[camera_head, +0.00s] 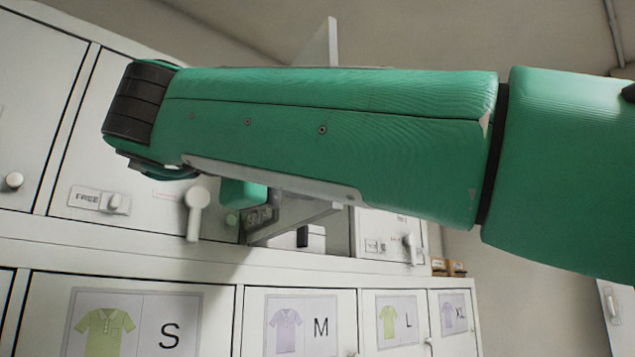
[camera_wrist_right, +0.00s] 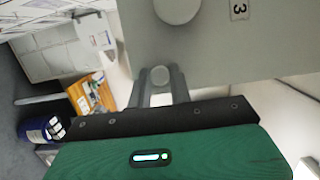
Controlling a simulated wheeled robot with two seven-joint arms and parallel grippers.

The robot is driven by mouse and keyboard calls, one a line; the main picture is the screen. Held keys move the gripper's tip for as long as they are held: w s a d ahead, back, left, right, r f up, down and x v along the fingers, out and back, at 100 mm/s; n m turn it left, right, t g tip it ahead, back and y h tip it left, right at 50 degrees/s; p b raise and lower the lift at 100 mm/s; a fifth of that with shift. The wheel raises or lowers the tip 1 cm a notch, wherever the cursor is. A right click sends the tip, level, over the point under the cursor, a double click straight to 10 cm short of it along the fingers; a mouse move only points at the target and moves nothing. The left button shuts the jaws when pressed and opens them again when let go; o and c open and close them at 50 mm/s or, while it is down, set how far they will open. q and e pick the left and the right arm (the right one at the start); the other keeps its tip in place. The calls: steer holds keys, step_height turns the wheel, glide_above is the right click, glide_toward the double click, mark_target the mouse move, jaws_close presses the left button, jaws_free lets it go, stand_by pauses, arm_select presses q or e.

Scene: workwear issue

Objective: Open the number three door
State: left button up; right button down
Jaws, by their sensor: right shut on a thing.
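The number three door (camera_wrist_right: 225,45) shows in the right wrist view as a pale panel with a small "3" label (camera_wrist_right: 239,10). A larger round knob (camera_wrist_right: 177,8) is on it near the top. My right gripper (camera_wrist_right: 160,84) is shut on a small round-ended handle (camera_wrist_right: 160,75) at the panel's edge. In the head view, a pale panel (camera_head: 333,42) juts out from the locker row behind my green right arm, and an open compartment shows below the arm. The arm hides most of this panel and the right gripper there. My left gripper is not in view.
A closed upper door (camera_head: 85,165) carries a "FREE" latch, with a white lever handle (camera_head: 196,205) to its right. Lower doors (camera_head: 170,335) show shirt pictures and sizes. In the right wrist view, a blue bin (camera_wrist_right: 40,130) stands on the floor near an orange-brown shelf (camera_wrist_right: 90,95).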

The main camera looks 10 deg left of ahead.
steer(key=shift+s+a, duration=0.1)
steer(key=shift+a, duration=0.1)
steer(key=c, duration=1.3)
jaws_free()
steer(key=v, duration=0.7)
steer(key=shift+s+a+p, duration=0.1)
steer(key=shift+s+p, duration=0.05)
steer(key=shift+p, duration=0.15)
